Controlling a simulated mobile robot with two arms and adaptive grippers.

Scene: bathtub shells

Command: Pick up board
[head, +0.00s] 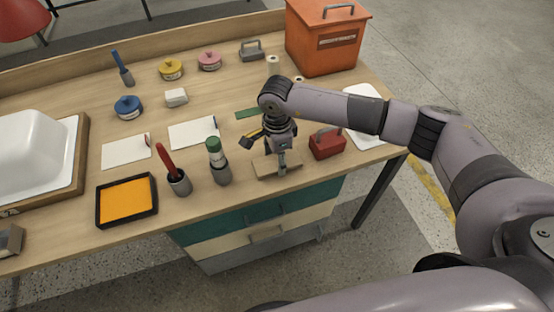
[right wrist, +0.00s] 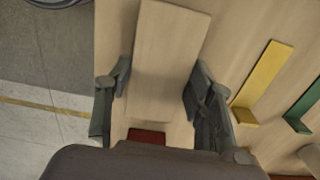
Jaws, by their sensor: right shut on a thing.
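The board (head: 265,172) is a pale, flat wooden piece near the front edge of the workbench. My right gripper (head: 281,162) comes down on it from above, with the arm reaching in from the right. In the right wrist view, the board (right wrist: 168,50) runs up from between the two fingers of the right gripper (right wrist: 158,95), which is shut on its sides. Part of the board is hidden by the gripper. I cannot tell whether it touches the bench top. My left gripper is not in view.
A red box (head: 326,145) stands close right of the gripper. A green-capped bottle (head: 217,160) and a cup with a red handle (head: 178,182) stand to its left. Yellow (right wrist: 262,80) and green (right wrist: 308,104) pieces lie beside it. An orange bin (head: 327,45) stands behind.

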